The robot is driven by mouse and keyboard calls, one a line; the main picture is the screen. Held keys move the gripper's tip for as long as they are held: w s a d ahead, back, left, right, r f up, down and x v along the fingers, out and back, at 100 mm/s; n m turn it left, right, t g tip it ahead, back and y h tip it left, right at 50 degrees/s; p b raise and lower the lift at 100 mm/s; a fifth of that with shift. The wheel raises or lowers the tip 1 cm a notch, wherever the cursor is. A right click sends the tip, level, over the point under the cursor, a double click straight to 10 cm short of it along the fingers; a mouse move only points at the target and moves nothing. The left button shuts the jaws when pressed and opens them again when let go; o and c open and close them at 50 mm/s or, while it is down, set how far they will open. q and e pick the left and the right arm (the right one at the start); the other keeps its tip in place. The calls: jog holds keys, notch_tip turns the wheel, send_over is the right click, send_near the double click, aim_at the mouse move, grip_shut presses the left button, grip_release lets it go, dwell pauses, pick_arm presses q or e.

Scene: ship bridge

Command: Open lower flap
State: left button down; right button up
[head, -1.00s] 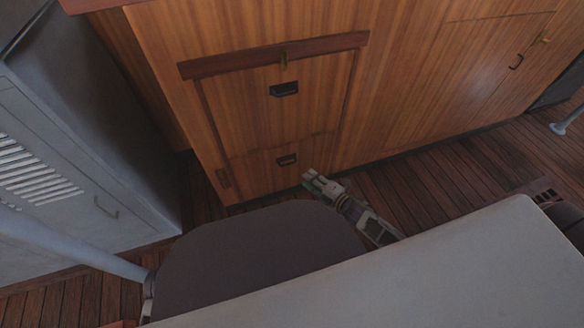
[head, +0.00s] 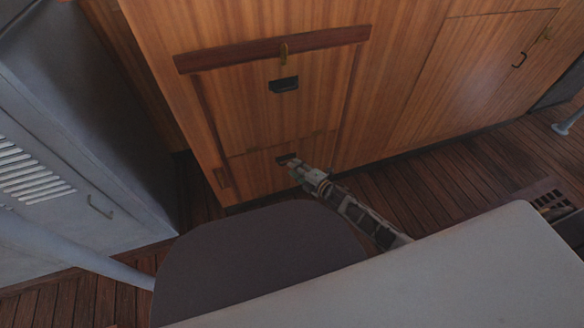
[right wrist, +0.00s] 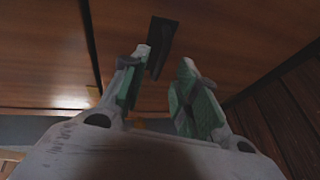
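The lower flap (head: 258,175) is a wooden panel low on the front of the cabinet, and it looks shut. Its small black handle (head: 286,158) is partly hidden by my right gripper (head: 294,167), which is at the handle's lower right. In the right wrist view my right gripper (right wrist: 164,62) is open, with a gap between its two green-padded fingers. The dark handle (right wrist: 161,45) lies just ahead of the gap, close to the left fingertip. I cannot tell whether they touch. My left gripper is not in view.
An upper flap (head: 240,112) with its own black handle (head: 284,84) and a brass latch (head: 284,52) is above. A grey locker (head: 90,130) stands at the left. Wooden floor (head: 420,185) lies open at the right.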

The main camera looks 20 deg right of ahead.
jog(key=x, duration=0.2)
jog(key=shift+w+a+f+b, duration=0.1)
jog(key=shift+w+a+b, duration=0.15)
jog(key=shift+b, duration=0.15)
grip_shut()
dwell(0.4)
